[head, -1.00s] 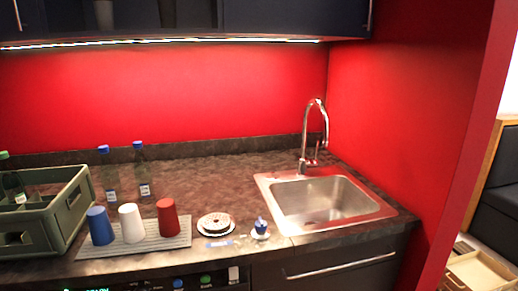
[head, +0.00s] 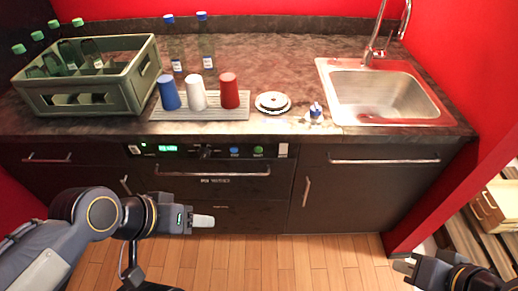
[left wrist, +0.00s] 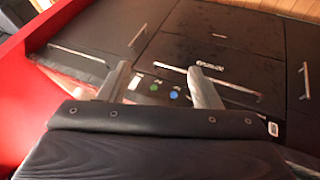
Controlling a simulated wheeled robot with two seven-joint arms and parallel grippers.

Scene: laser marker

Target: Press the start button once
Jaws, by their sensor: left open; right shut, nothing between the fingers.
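The dark control panel (head: 190,152) is on the front of the built-in machine below the counter edge. It has a lit green display, a dark knob, a blue button (head: 234,152) and a green button (head: 258,152). The button labels are too small to read. In the left wrist view the green button (left wrist: 154,87) and blue button (left wrist: 175,94) show between my open fingers. My left gripper (head: 203,221) is open and empty, low in front of the machine, apart from the panel. My right gripper (head: 405,262) is shut and empty at the lower right.
A horizontal handle (head: 212,172) runs below the panel. On the counter are a crate (head: 85,104) with bottles, a mat (head: 170,114) with three cups, stacked plates (head: 272,103) and a sink (head: 385,97). An open drawer (head: 492,205) stands at right.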

